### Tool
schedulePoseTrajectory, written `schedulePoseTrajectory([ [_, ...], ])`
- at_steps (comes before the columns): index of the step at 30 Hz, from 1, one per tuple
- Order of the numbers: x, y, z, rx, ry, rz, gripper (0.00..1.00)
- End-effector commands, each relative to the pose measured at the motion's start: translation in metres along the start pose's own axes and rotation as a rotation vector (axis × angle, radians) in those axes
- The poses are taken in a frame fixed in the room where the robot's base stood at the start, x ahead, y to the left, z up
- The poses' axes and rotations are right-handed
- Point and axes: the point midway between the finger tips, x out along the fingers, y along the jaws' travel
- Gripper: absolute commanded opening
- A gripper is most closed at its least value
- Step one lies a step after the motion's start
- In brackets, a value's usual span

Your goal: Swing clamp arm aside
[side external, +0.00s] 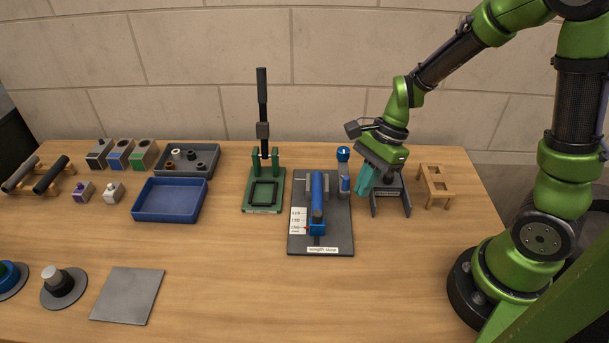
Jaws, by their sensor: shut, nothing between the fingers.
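A dark fixture plate (335,245), labelled "length stop", stands right of the table's middle. A blue tube (318,195) lies lengthwise in its grey supports. At the plate's back right is a grey post with a blue ball knob (343,154) and a blue part (345,184) below it. This looks like the clamp, but I cannot make out its arm clearly. My gripper (362,190) points down with teal fingers just right of the post. It is shut and holds nothing. I cannot tell whether the fingers touch the clamp.
A dark grey stand (402,192) is right behind my gripper, with a wooden stand (436,187) beyond it. A green press (263,195) with a tall black lever is left of the fixture. A blue tray (170,215) lies farther left. The front middle of the table is clear.

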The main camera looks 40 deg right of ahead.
Motion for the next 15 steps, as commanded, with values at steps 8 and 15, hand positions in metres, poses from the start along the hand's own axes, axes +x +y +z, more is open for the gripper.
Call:
schedulePoseTrajectory([
  [8,0.0015,-0.0004,0.0046,0.0,0.0,-0.002,0.0],
  [15,0.0017,-0.0006,0.0054,0.0,0.0,-0.002,0.0],
])
